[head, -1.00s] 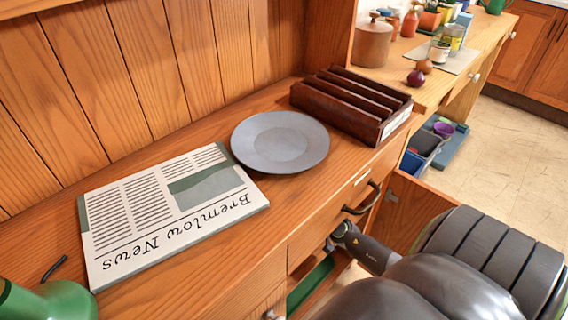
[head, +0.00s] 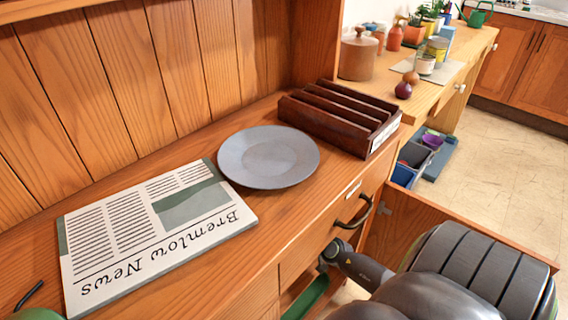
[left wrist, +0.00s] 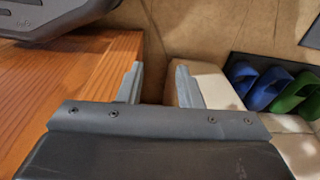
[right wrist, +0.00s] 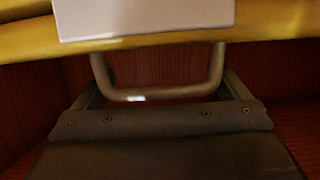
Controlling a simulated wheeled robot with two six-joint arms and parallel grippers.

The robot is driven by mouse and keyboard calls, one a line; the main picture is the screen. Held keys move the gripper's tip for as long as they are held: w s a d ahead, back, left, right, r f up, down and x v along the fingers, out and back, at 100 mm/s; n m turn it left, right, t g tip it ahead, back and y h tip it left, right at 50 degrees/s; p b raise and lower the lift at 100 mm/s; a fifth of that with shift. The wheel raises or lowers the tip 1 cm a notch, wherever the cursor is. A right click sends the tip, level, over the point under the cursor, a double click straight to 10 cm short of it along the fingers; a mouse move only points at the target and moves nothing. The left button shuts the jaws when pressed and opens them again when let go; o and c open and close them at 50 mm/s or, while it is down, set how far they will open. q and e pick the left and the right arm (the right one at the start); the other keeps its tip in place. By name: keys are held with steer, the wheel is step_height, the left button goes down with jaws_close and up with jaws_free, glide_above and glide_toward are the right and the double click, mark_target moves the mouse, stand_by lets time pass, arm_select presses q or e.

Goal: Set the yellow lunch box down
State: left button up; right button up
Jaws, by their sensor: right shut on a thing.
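The yellow lunch box (right wrist: 275,20) fills the top of the right wrist view, with a pale label on its front. Its grey loop handle (right wrist: 185,92) hangs toward my right gripper (right wrist: 160,85), which is shut on it. Dark reddish wood surrounds the box, and its underside is out of sight. In the head view my right arm reaches low beside the open cabinet door; its gripper and the lunch box are hidden there. My left gripper (left wrist: 159,80) is open and empty beside a wooden surface (left wrist: 60,85).
The counter bears a newspaper (head: 150,230), a grey plate (head: 268,157) and a dark slotted rack (head: 340,115). An open wooden door (head: 400,225) stands near my right arm. Blue (left wrist: 268,88) and green footwear (left wrist: 292,95) lies right of my left gripper.

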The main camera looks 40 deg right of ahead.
steer(key=o, duration=1.1)
arm_select(q)
steer(key=shift+r, duration=0.1)
arm_select(e)
steer(key=shift+r, duration=0.1)
steer(key=p+v, duration=0.1)
steer(key=v, duration=0.4)
steer(key=shift+p, duration=0.35)
arm_select(q)
steer(key=shift+s+a+f, duration=0.15)
steer(key=shift+s+f, duration=0.05)
steer(key=shift+f, duration=0.55)
steer(key=shift+s+a+f, duration=0.15)
steer(key=shift+s+f, duration=0.05)
steer(key=shift+f, duration=0.5)
arm_select(e)
steer(key=shift+v, duration=3.5)
